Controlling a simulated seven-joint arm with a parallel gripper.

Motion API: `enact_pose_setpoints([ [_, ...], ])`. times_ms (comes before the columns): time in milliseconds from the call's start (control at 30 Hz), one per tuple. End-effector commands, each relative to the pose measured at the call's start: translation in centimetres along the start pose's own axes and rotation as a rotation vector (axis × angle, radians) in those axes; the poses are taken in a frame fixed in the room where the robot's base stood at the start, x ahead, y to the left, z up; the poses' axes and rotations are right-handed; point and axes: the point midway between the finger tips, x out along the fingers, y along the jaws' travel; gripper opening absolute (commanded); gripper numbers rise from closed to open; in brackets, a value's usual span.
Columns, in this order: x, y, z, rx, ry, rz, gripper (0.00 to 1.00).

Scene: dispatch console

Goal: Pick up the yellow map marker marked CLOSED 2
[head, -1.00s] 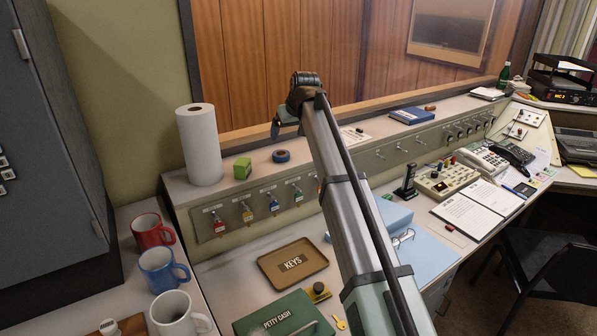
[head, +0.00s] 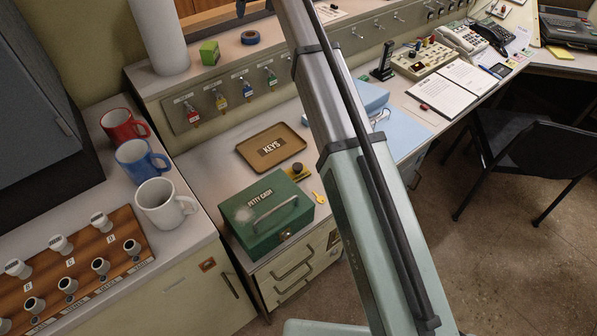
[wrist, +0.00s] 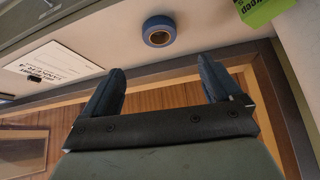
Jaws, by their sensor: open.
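I cannot make out a yellow map marker marked CLOSED 2 in either view. My gripper (wrist: 162,72) shows in the wrist view with its two dark blue fingers spread apart and nothing between them. It is near a blue tape roll (wrist: 159,31) on the shelf, which lies beyond the fingertips. In the head view my arm rises through the middle, and its end is mostly cut off by the top edge.
Red (head: 124,125), blue (head: 141,162) and white (head: 163,205) mugs stand on the left counter. A green petty cash box (head: 265,220) and a brown keys tray (head: 272,147) lie to their right. A green block (head: 209,53) and paper roll (head: 158,35) stand on the shelf. A chair (head: 520,150) is at right.

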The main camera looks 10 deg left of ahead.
Motion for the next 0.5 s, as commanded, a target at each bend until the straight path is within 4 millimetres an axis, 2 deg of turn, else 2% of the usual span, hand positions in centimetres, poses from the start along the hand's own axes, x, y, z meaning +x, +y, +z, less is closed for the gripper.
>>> enact_pose_setpoints([
  [400,0.04,-0.02,0.02,0.0,0.0,0.0,0.89],
  [500,0.67,-0.03,0.3,0.0,-0.008,-0.002,0.89],
])
